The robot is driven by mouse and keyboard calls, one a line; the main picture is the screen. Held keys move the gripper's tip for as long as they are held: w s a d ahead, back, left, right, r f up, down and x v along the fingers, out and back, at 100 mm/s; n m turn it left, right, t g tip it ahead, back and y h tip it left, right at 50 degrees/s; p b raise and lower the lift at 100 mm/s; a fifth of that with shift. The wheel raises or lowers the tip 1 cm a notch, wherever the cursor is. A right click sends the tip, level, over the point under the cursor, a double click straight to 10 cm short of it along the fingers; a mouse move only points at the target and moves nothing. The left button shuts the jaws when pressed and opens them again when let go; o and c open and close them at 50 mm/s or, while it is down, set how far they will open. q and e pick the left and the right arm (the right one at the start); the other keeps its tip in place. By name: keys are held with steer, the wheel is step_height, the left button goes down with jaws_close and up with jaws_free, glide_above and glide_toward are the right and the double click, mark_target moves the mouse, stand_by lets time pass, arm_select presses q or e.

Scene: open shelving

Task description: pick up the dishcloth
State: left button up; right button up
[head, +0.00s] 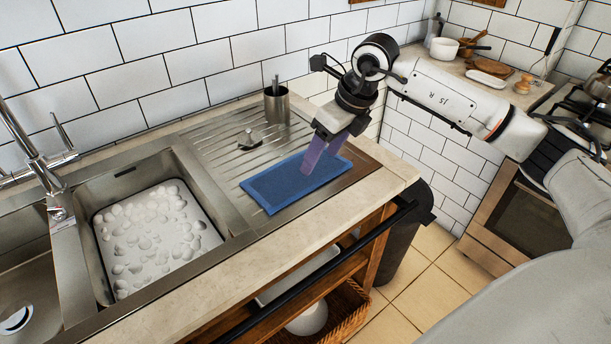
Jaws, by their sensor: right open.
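The blue dishcloth (285,185) lies flat on the ribbed steel drainboard (215,150), right of the sink. My right gripper (309,172) is over the right part of the cloth, with its purple fingers pointing down. The fingers look open, and nothing shows between them. The fingertips hide a little of the cloth; I cannot tell whether they touch it. My left gripper is not in view.
A sink basin (88,222) with white suds lies left of the drainboard. A steel cup (277,105) stands behind the cloth near the tiled wall, and a small grey object (250,140) sits left of the cup. A black rail (330,268) runs along the counter front.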

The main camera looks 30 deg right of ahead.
steer(key=d, duration=0.1)
steer(key=b, duration=0.6)
glide_toward(311, 184)
steer(key=shift+h, duration=0.3)
steer(key=x, duration=0.5)
steer(key=shift+w+a+f, duration=0.2)
steer(key=shift+a+f, duration=0.05)
steer(key=shift+f, duration=0.1)
steer(key=shift+f, duration=0.15)
jaws_close()
